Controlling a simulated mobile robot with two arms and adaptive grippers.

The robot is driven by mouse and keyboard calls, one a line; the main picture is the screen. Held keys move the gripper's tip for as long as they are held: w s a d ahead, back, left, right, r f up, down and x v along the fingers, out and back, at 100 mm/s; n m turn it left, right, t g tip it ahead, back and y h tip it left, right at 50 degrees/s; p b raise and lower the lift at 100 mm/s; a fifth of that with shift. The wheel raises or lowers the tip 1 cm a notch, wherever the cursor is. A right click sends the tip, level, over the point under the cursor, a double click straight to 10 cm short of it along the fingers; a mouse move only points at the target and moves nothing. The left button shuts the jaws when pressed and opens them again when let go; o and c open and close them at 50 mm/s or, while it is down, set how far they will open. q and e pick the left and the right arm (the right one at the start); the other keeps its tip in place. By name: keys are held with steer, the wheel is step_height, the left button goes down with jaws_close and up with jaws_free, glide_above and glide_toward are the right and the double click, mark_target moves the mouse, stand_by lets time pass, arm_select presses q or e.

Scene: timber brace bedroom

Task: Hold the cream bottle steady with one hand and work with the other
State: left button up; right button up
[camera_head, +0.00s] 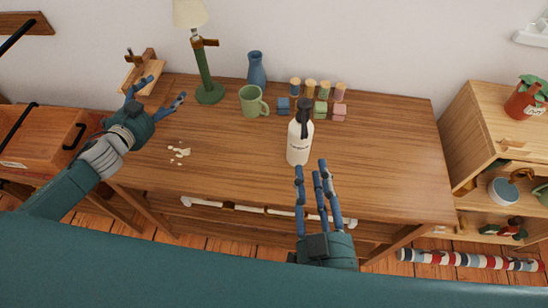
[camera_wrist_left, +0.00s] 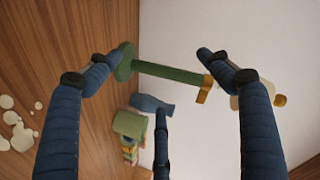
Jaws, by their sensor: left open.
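The cream bottle (camera_head: 298,151) with a dark pump top stands upright near the front middle of the wooden table (camera_head: 390,150) in the head view. It does not show in the left wrist view. My right gripper (camera_head: 312,172) is at the table's front edge, just in front of the bottle. Its fingers are spread and point towards the bottle, with nothing visible between them. My left gripper (camera_head: 160,93) is open and empty over the table's left side, away from the bottle. Its spread fingers also show in the left wrist view (camera_wrist_left: 155,65).
A green lamp (camera_head: 205,75), a green mug (camera_head: 251,104), a blue vase (camera_head: 256,69) and several small coloured blocks and cylinders (camera_head: 321,109) stand towards the back. Pale scraps (camera_head: 180,152) lie at left. The table's right side is clear. A shelf unit (camera_head: 490,110) stands at right.

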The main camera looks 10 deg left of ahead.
arm_select(q)
steer(key=s+d+f+n+g+h, duration=0.1)
steer(key=s+d+f+h, duration=0.15)
steer(key=d, duration=0.75)
steer(key=s+d+f+n+g+h, duration=0.15)
steer(key=s+d, duration=0.25)
steer(key=d, duration=0.6)
steer(key=g+h, duration=0.2)
steer(key=h, duration=0.2)
glide_toward(303, 148)
step_height(303, 148, down, 3)
steer(key=w, duration=0.2)
steer(key=x, duration=1)
steer(key=shift+w+f, duration=0.15)
